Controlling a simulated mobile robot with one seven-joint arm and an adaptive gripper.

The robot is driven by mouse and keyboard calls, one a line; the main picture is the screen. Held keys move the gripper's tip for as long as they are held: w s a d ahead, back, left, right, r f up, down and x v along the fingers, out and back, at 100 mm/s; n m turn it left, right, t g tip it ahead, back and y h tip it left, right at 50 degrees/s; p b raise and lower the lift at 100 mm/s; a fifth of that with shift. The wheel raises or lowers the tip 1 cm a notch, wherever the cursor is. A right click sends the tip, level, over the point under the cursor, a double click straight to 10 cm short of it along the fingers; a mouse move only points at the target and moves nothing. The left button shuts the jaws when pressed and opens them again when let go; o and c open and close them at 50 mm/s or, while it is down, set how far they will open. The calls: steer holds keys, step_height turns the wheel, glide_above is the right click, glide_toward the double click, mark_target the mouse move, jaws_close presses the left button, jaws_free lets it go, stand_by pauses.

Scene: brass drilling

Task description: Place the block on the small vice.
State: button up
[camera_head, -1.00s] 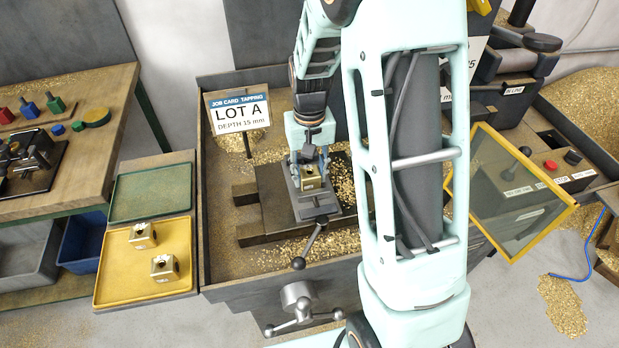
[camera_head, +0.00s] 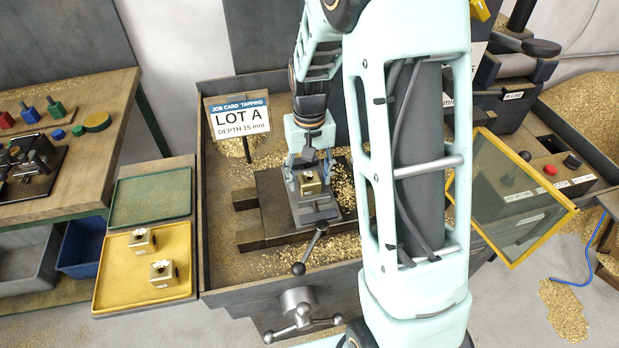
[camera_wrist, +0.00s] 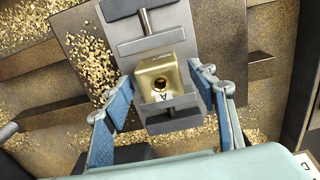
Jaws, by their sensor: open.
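The brass block (camera_head: 311,183) sits in the small vice (camera_head: 318,212) on the machine bed. In the wrist view the block (camera_wrist: 158,80) shows a dark hole on top and a letter A on its near face, and it lies between the jaws of the vice (camera_wrist: 150,45). My gripper (camera_head: 307,172) is open above the vice. In the wrist view its blue fingers (camera_wrist: 165,85) stand apart on either side of the block, with visible gaps. Whether the block is seated flat cannot be told.
Two more brass blocks (camera_head: 141,240) (camera_head: 164,273) lie on the yellow tray (camera_head: 112,290), with an empty green tray (camera_head: 150,196) behind. A job card sign (camera_head: 238,118) stands left of my arm. A yellow-framed guard (camera_head: 520,205) is at the right. Brass chips lie around the vice.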

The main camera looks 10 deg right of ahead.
mark_target(310, 178)
step_height(310, 178, up, 11)
steer(key=shift+r, duration=0.2)
stand_by(0.6)
